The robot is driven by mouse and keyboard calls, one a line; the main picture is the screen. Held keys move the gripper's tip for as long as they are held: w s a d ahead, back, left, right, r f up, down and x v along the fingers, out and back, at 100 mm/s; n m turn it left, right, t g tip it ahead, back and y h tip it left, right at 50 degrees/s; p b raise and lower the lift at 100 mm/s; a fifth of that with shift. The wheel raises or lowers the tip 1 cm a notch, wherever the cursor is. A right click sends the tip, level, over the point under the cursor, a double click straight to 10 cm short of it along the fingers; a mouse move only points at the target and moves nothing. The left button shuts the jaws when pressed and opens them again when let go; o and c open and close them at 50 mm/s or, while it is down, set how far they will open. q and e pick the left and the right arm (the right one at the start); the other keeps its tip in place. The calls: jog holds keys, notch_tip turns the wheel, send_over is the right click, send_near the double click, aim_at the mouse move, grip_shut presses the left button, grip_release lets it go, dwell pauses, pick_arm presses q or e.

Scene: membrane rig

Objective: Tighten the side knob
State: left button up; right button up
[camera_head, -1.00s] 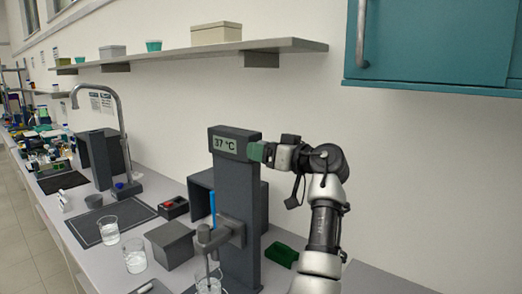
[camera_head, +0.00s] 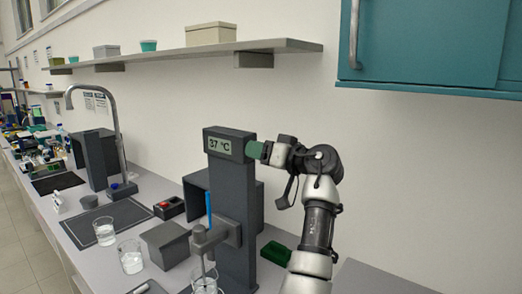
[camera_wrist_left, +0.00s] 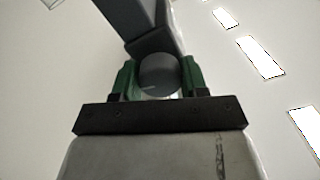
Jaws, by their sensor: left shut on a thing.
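The dark column (camera_head: 235,208) stands on the bench with a display (camera_head: 220,145) reading 37 °C near its top. My left gripper (camera_head: 255,150) has green fingers and is at the right side of the column's head, level with the display. In the left wrist view the fingers sit on both sides of a round dark grey knob (camera_wrist_left: 159,74), which is the side knob, and are shut on it. The column (camera_wrist_left: 142,15) rises behind it there. In the head view the fingers hide the knob. My right gripper is not in view.
A stirrer arm (camera_head: 210,240) on the column reaches over a glass beaker (camera_head: 204,284). A grey box (camera_head: 167,244), two more beakers and a green tray (camera_head: 276,253) stand nearby. A shelf (camera_head: 190,53) and a teal cabinet (camera_head: 430,45) hang above.

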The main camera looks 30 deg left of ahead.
pick_arm(q)
jog(key=m+p, duration=0.1)
jog(key=m, duration=0.3)
jog(key=shift+r+p, duration=0.15)
jog(key=shift+p, duration=0.2)
jog(key=m+p, duration=0.2)
jog(key=m, duration=0.2)
jog(key=m+p, duration=0.3)
jog(key=m, duration=0.1)
jog(key=shift+r, duration=0.1)
jog(key=shift+m+p, duration=1.4)
jog(key=shift+m, duration=0.5)
jog(key=o, duration=0.9)
jog(key=shift+a+f, duration=0.1)
jog(key=shift+f, duration=0.1)
